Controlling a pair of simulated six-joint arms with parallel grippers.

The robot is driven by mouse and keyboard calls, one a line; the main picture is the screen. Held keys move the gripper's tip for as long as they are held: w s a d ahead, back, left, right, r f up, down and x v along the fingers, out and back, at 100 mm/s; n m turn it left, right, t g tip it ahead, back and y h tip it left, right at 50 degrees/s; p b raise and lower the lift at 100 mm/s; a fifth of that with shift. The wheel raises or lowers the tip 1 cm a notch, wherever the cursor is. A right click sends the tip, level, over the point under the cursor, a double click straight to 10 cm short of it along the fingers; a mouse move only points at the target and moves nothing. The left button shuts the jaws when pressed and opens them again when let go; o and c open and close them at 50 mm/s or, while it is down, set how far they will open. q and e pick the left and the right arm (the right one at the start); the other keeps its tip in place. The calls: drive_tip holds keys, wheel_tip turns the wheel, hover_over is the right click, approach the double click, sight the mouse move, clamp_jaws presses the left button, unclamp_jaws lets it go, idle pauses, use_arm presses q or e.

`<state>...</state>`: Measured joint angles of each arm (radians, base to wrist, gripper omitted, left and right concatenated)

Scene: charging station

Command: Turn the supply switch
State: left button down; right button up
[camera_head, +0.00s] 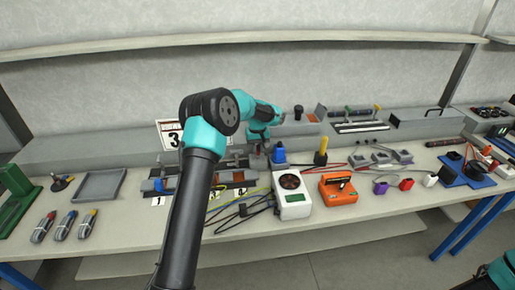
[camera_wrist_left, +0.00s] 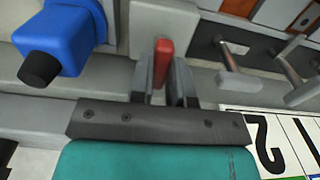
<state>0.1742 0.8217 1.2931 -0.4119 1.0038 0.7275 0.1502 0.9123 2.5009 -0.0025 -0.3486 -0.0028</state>
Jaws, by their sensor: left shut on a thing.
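My left gripper (camera_head: 259,160) reaches down onto the back of the workbench, beside a blue block (camera_head: 279,154). In the left wrist view, my left gripper (camera_wrist_left: 165,88) is shut on a red switch lever (camera_wrist_left: 163,60), with one grey finger on each side of it. The lever stands in front of a pale grey housing (camera_wrist_left: 165,22). I take it for the supply switch; in the head view I cannot make it out behind the gripper. Of my right arm only a teal part shows at the bottom right corner; its gripper is out of view.
The blue block with a black knob (camera_wrist_left: 62,40) is close to the left of the lever. Metal levers (camera_wrist_left: 237,70) stand to its right. A white box with a round fan (camera_head: 291,197) and an orange device (camera_head: 338,190) stand in front. The bench's front edge is mostly clear.

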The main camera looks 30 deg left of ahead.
use_arm(q)
drive_tip(key=shift+m, duration=0.4)
drive_tip(key=m, duration=0.8)
drive_tip(key=shift+m, duration=0.3)
drive_tip(key=m, duration=0.4)
drive_tip(key=shift+m, duration=2.3)
drive_tip(key=c, duration=1.1)
unclamp_jaws()
drive_tip(key=shift+r, duration=0.15)
